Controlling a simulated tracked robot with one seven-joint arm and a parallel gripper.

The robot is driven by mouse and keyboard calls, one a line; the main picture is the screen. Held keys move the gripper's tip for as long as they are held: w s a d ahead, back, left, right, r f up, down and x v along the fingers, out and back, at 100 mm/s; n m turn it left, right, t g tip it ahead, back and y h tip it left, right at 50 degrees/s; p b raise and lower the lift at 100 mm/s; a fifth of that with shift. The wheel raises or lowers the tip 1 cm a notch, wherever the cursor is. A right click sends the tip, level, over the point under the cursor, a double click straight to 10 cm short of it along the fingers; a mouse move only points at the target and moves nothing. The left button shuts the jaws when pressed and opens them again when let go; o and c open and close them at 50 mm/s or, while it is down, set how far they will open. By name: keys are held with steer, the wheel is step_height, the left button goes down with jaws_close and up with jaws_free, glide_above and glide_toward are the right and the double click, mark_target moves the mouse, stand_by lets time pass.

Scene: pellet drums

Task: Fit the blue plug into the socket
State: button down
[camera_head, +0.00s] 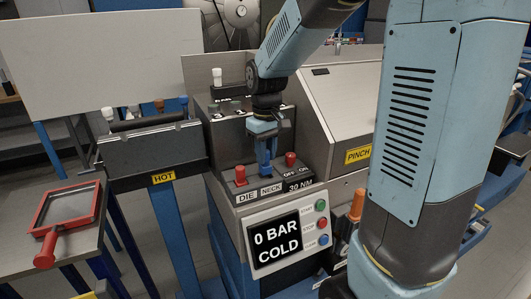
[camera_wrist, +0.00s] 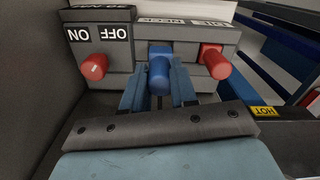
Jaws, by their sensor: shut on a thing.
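The blue plug (camera_wrist: 160,72) is between the two fingers of my gripper (camera_wrist: 157,92) in the wrist view, and the gripper is shut on it. In the head view my gripper (camera_head: 266,150) points down over the console, above the NECK label (camera_head: 270,189). There the plug is hard to tell from the blue fingers. The plug is in line with the NECK place, between a red plug (camera_head: 240,175) at DIE and a red knob (camera_head: 291,159) at OFF/ON. The socket's opening is hidden; I cannot tell how deep the plug sits.
A display panel (camera_head: 275,242) reads "0 BAR COLD", with several coloured buttons on its right. A grey HOT rack (camera_head: 150,157) stands to the left. A red tray (camera_head: 70,208) lies on the left table. A sloped PINCH housing (camera_head: 340,115) stands close on the right.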

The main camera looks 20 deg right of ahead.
mark_target(266, 165)
steer(key=shift+f, duration=1.55)
steer(key=c, duration=0.8)
jaws_free()
step_height(266, 165, up, 14)
steer(key=shift+f, duration=0.15)
steer(key=s+d+m+t, duration=0.2)
steer(key=s+d, duration=0.1)
steer(key=s, duration=0.6)
steer(key=s+d+r+m+t, duration=0.1)
steer(key=s+d+m+t, duration=0.1)
steer(key=s, duration=0.7)
steer(key=shift+s+d+m+t, duration=0.4)
steer(key=shift+d+t, duration=0.15)
steer(key=shift+t, duration=0.25)
